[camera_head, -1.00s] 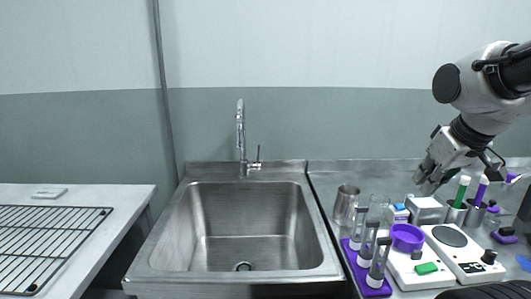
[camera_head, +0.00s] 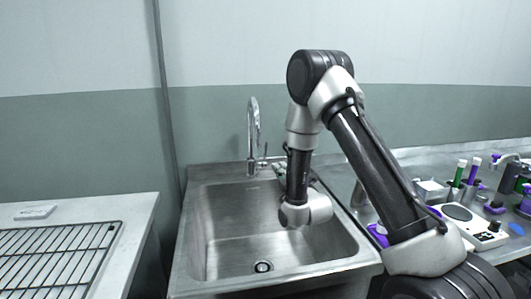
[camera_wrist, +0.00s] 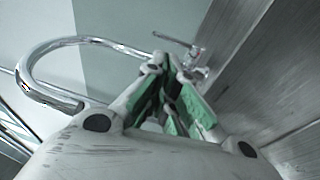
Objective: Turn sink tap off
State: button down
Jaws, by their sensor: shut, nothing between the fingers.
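The sink tap (camera_head: 254,130) is a chrome gooseneck at the back of the steel sink (camera_head: 205,225). Its small lever (camera_head: 265,152) sticks up at the right of the tap base. In the wrist view the curved spout (camera_wrist: 60,50) arches at the left and the lever (camera_wrist: 172,40) lies just beyond the fingertips. My gripper (camera_wrist: 166,62), with green finger pads, is shut and empty. It points toward the lever and tap base; whether it touches the lever I cannot tell. In the head view my arm largely hides it. No water stream shows.
A white table with a wire rack (camera_head: 62,255) stands at the left. The sink basin is empty.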

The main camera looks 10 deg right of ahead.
jog(key=x, duration=1.3)
jog(key=shift+w, duration=0.35)
jog(key=shift+a+r, duration=0.1)
jog(key=shift+a, duration=0.05)
